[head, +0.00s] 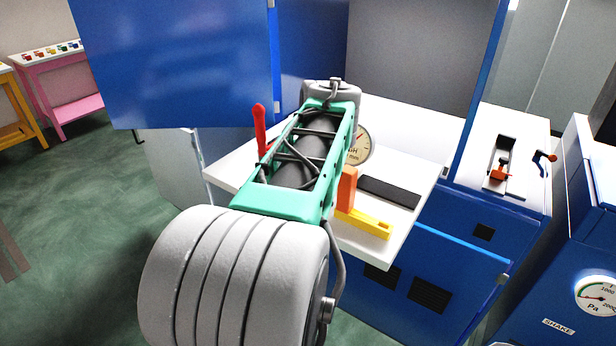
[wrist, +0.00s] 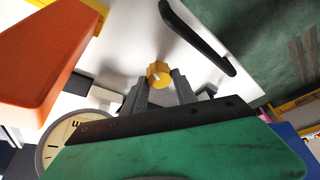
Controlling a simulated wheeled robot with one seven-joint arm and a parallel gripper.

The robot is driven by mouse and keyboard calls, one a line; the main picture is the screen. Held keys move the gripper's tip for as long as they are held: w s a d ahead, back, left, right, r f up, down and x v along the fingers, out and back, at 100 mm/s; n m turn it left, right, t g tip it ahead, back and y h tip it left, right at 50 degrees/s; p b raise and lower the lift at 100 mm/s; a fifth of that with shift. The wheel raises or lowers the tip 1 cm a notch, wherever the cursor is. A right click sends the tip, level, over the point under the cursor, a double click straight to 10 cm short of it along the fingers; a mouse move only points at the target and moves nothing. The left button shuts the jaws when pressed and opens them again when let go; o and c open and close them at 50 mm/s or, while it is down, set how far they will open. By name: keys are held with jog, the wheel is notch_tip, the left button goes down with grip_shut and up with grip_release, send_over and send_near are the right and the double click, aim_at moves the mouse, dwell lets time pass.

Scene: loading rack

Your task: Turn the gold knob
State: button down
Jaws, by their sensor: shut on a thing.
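The gold knob (wrist: 158,73) shows in the wrist view on a white surface, with a pale mark on its face. My gripper (wrist: 161,82) has its two dark fingers on either side of the knob, shut on it. In the head view my arm hides both the knob and the gripper; the white panel (head: 227,174) under them shows around the arm.
A black curved handle (wrist: 198,38) is close to the fingers. An orange lever (wrist: 45,55) and a round gauge (wrist: 60,140) are at left there. The head view shows a red lever (head: 260,130), a yellow bar (head: 365,223) and blue cabinet doors (head: 180,60).

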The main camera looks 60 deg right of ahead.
jog(key=n+p, duration=0.1)
jog(key=n, duration=0.1)
jog(key=n+t+y+p, duration=0.1)
jog(key=n+p, duration=0.1)
jog(key=shift+d+r, duration=0.1)
jog(key=shift+r, duration=0.1)
jog(key=shift+f+n+y+p, duration=0.15)
jog(key=shift+n+y+p, duration=0.5)
jog(key=shift+n, duration=0.65)
jog(key=c, duration=1)
grip_release()
jog(key=p+v, duration=0.2)
jog(key=v, duration=0.5)
jog(key=shift+s+r, duration=0.3)
jog(key=shift+r, duration=0.05)
